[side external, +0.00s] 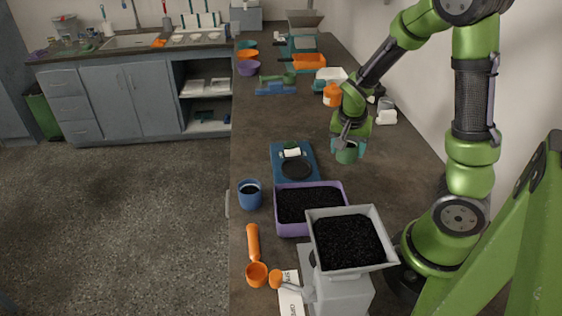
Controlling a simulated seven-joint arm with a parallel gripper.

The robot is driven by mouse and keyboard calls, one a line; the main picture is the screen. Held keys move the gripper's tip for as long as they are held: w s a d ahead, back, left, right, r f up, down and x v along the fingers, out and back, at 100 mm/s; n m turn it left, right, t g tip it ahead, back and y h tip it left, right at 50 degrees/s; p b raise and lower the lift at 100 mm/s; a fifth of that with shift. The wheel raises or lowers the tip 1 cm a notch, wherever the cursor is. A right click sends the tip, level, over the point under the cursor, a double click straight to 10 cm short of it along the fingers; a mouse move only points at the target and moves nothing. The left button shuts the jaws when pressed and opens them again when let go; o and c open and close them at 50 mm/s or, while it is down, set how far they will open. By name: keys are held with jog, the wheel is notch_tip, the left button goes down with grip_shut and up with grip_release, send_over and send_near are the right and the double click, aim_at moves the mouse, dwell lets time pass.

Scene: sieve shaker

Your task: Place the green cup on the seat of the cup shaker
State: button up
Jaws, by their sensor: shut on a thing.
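The green cup (347,155) is held upright between the fingers of my gripper (348,147), on the right half of the bench. My gripper is shut on it. Whether the cup's bottom touches the bench or hangs just above it, I cannot tell. A blue device with a round black plate (296,169) lies to the left of the cup, with a white piece and a small green part behind the plate. It may be the cup shaker, but the view does not make this certain. Its black plate looks empty.
A blue cup (249,194) with dark contents, a purple tray (309,231) of black grains and a grey hopper (349,244) stand nearer the camera. An orange jar (332,96) and white items stand behind my gripper. The bench between cup and blue device is clear.

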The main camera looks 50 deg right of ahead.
aim_at(343, 174)
jog(key=shift+f, duration=2.85)
jog(key=shift+f, duration=0.15)
jog(key=o, duration=1.1)
jog(key=v, duration=1.2)
jog(key=s+a+r+n+t+y, duration=0.1)
jog(key=a+r+n+t, duration=0.1)
jog(key=a+r+n, duration=0.1)
jog(key=s+a+r+n+t+y, duration=0.1)
jog(key=a+r+n+t+y, duration=0.1)
jog(key=a+r, duration=0.3)
jog(key=s+a+r+n+t+y, duration=0.2)
jog(key=a+r+n, duration=0.2)
jog(key=a, duration=0.5)
jog(key=shift+a+r+n, duration=0.1)
jog(key=shift+r+n, duration=0.1)
jog(key=shift+n, duration=0.1)
